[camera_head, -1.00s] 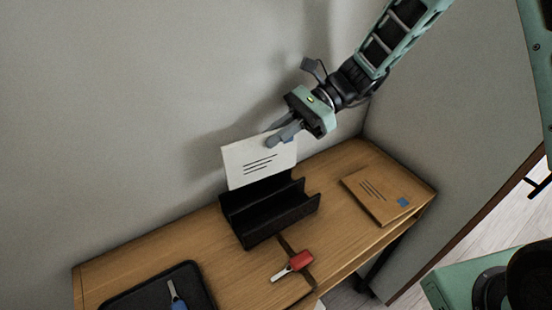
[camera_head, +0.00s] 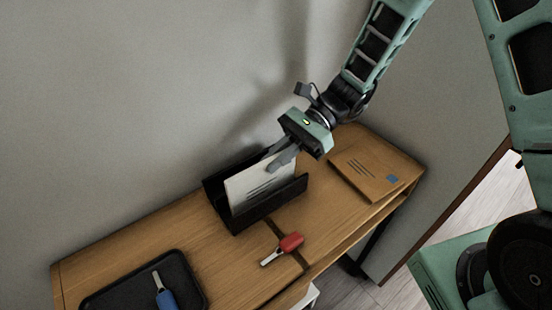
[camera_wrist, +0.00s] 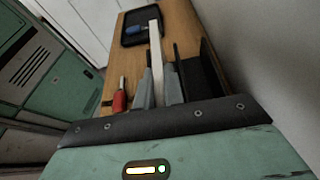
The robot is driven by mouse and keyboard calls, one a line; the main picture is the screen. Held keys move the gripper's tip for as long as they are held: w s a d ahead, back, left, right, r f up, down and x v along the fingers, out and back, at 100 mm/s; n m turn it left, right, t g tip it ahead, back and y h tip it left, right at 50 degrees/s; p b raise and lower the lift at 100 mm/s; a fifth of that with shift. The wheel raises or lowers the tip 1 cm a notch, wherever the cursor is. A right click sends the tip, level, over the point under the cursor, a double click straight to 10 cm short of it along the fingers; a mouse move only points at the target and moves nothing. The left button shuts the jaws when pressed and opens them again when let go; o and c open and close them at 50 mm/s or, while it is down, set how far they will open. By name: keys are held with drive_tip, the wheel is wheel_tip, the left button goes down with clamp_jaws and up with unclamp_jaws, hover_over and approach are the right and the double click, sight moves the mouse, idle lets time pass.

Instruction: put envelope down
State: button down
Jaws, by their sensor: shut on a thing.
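A white envelope (camera_head: 257,184) with dark printed lines stands tilted in the black holder (camera_head: 262,208) on the wooden table. My gripper (camera_head: 277,160) is shut on its upper right edge. The envelope's lower part is hidden behind the holder's front wall. In the wrist view, the envelope (camera_wrist: 156,58) shows edge-on as a pale strip between the fingers (camera_wrist: 160,88), with the dark holder (camera_wrist: 202,70) around and beside it. I cannot tell whether the envelope touches the holder's floor.
A brown envelope (camera_head: 365,173) with a blue mark lies flat at the table's right end. A black tray (camera_head: 190,277) with a blue-handled item (camera_head: 164,296) is at the left. The wall is close behind.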

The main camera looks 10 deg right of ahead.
drive_tip(key=shift+f, duration=0.25)
drive_tip(key=shift+f, duration=0.1)
drive_tip(key=shift+f, duration=0.1)
drive_tip(key=c, duration=1.5)
unclamp_jaws()
